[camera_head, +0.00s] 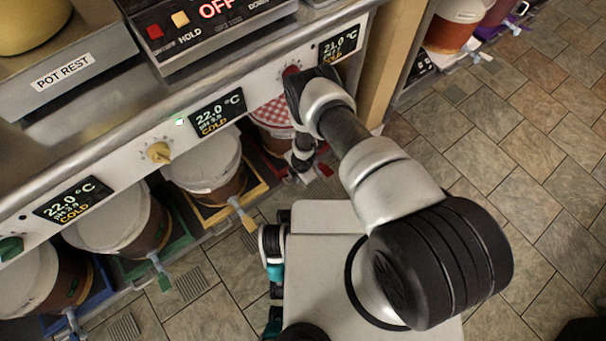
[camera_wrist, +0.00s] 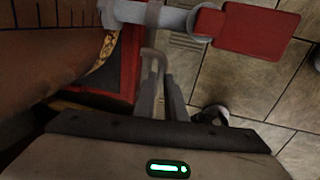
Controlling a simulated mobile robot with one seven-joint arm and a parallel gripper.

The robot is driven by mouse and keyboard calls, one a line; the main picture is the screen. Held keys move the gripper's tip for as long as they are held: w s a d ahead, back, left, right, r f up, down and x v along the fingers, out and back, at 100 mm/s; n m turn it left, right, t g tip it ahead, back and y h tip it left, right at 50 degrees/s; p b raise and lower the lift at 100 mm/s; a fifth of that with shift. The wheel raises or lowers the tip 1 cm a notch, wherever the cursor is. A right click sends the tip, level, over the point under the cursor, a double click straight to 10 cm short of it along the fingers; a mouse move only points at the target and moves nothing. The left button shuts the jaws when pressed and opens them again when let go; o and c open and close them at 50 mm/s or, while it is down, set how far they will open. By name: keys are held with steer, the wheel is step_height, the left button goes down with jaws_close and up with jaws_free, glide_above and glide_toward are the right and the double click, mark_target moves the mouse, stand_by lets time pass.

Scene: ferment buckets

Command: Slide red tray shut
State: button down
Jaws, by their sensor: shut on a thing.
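The red tray (camera_wrist: 124,75) shows in the wrist view under a brown bucket (camera_wrist: 45,45). In the head view that bucket has a red checked cover (camera_head: 270,111) and stands below the counter; the tray there is mostly hidden by my arm. My gripper (camera_wrist: 160,75) is at the tray's front edge, its fingers shut on a thin grey handle (camera_wrist: 153,55). In the head view my gripper (camera_head: 302,160) is low by the bucket, its fingertips too small to make out. A grey spigot (camera_wrist: 150,14) with a red tag (camera_wrist: 257,27) passes just above the fingers.
To the left, a bucket on a yellow tray (camera_head: 240,206) and others on green and blue trays stand below the counter. A wooden post (camera_head: 392,60) stands right of the red bay. The tiled floor (camera_head: 530,150) is open to the right.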

steer(key=shift+w+a+r, duration=0.1)
steer(key=shift+w+a, duration=0.2)
steer(key=shift+a, duration=0.05)
steer(key=c, duration=1.8)
jaws_free()
steer(key=shift+d, duration=0.1)
steer(key=shift+s, duration=0.1)
steer(key=r+p, duration=0.2)
steer(key=r, duration=0.3)
steer(key=s+d+r+p, duration=0.1)
steer(key=r+p, duration=0.1)
steer(key=r, duration=0.4)
steer(key=s+d+r+p, duration=0.1)
steer(key=r+p, duration=0.1)
steer(key=r, duration=0.4)
steer(key=shift+s, duration=0.2)
